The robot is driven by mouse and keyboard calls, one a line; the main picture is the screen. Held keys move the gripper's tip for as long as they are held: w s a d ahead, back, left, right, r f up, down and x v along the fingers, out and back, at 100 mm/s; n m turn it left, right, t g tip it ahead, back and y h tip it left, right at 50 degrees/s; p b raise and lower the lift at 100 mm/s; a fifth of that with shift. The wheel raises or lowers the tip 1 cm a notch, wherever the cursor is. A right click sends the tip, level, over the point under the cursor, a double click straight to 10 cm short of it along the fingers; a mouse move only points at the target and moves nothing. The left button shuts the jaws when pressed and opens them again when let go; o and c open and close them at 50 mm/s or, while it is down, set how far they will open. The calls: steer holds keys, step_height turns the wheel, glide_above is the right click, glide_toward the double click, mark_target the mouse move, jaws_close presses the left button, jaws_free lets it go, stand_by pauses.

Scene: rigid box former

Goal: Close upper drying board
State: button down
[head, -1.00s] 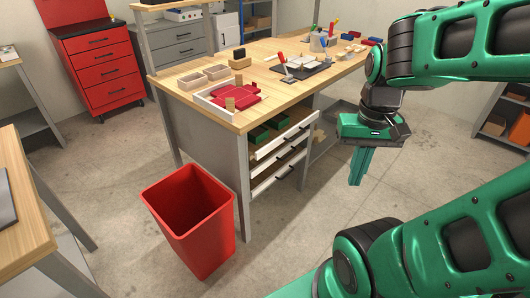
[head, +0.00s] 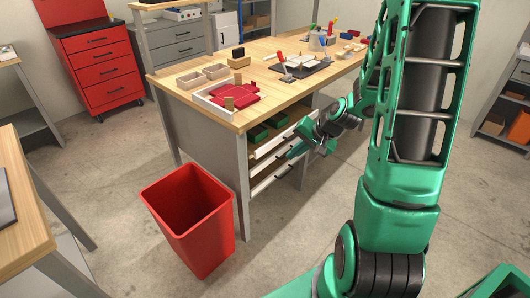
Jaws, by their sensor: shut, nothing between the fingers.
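The upper drying board (head: 268,148) is a pale-fronted pull-out under the right side of the wooden workbench. It sticks out, with green pieces (head: 258,134) visible on it. I cannot tell whether the fingers touch the board.
The workbench top (head: 215,108) carries trays, red pieces and tools. A red bin (head: 190,215) stands on the floor in front of the bench, left of the boards. Open floor (head: 300,215) lies between the bin and my arm.

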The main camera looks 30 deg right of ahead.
steer(key=w+d+f+m+t, duration=0.2)
steer(key=w+f+m+t, duration=0.1)
steer(key=w, duration=0.2)
glide_toward(260, 152)
step_height(260, 152, down, 4)
steer(key=w, duration=0.3)
steer(key=shift+w+a, duration=0.5)
steer(key=shift+w, duration=0.05)
steer(key=shift+w, duration=0.1)
